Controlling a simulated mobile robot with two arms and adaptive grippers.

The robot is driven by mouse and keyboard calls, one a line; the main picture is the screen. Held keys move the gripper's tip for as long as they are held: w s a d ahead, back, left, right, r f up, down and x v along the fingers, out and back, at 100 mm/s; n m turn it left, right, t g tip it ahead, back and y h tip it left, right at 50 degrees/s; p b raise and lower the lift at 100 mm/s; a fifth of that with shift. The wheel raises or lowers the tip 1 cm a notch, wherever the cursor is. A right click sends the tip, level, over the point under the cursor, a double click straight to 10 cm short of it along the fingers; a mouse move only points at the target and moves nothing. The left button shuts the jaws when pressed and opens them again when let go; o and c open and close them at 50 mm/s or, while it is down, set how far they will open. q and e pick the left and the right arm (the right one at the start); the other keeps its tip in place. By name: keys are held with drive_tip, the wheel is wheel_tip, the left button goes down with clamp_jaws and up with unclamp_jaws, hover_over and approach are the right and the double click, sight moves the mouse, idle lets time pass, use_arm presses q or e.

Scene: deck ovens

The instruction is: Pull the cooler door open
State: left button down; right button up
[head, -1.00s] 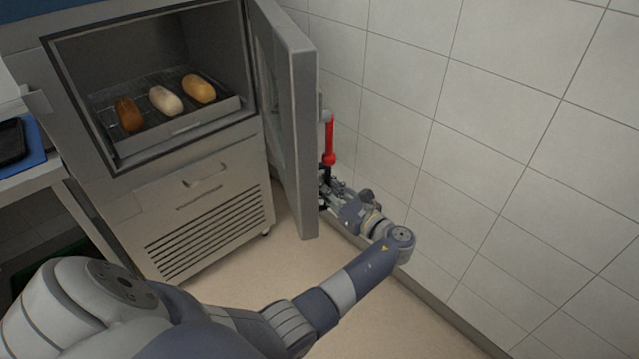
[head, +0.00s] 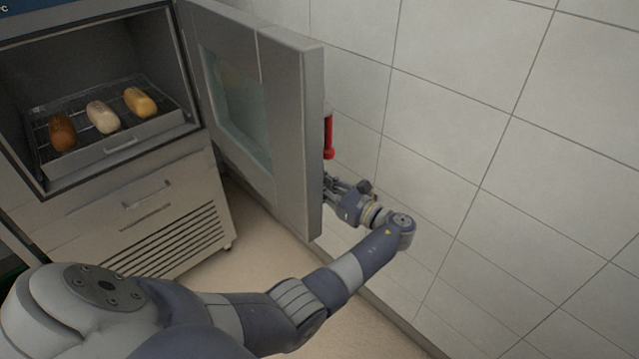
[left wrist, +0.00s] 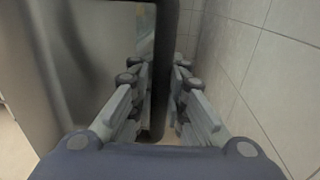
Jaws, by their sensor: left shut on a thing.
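The cooler door (head: 290,130) stands wide open, its inner face and glass window turned towards me. My right gripper is not in view.
Inside the open cooler, three loaves (head: 103,117) lie on a wire rack in a metal tray (head: 120,146). A tiled wall (head: 480,150) is close behind the door and my left gripper. Bare floor (head: 262,235) lies below the door.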

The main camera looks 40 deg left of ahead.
use_arm(q)
drive_tip(key=shift+d+f, duration=0.25)
drive_tip(key=c, duration=1.6)
unclamp_jaws()
drive_tip(key=shift+d, duration=0.1)
drive_tip(key=shift+o, duration=0.2)
drive_tip(key=shift+r, duration=0.2)
drive_tip(key=s+d, duration=0.1)
drive_tip(key=d, duration=1.1)
drive_tip(key=shift+s+f, duration=0.1)
drive_tip(key=shift+s, duration=0.05)
